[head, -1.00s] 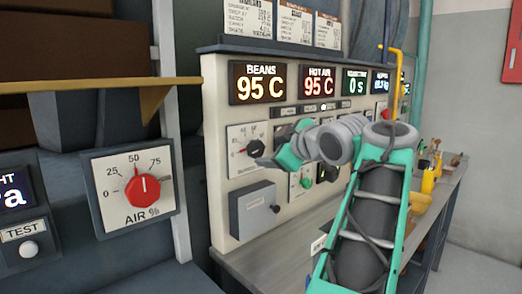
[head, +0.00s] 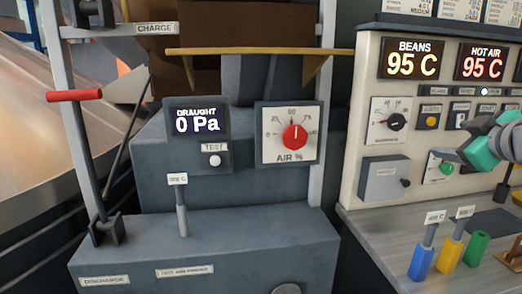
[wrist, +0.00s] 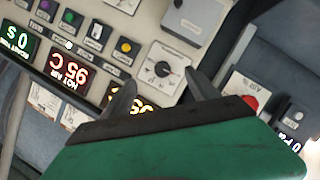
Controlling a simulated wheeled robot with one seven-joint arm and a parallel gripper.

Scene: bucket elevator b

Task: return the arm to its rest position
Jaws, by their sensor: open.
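My gripper (wrist: 162,90) is open and empty in the wrist view, its two dark fingers spread apart in front of a green body. In the head view my arm enters at the right edge, with the grey and teal gripper end (head: 455,155) in front of the control panel (head: 362,140). Most of the arm is out of the frame. The wrist view shows the panel upside down beyond the fingers, with a round dial (wrist: 162,70) and lit displays. I see no contact between the fingers and the panel.
The bench (head: 375,228) below the panel carries blue (head: 422,263), yellow (head: 449,252) and green (head: 477,248) items. An AIR dial (head: 294,136), a draught display (head: 197,125) and a red-handled lever (head: 74,95) stand to the left.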

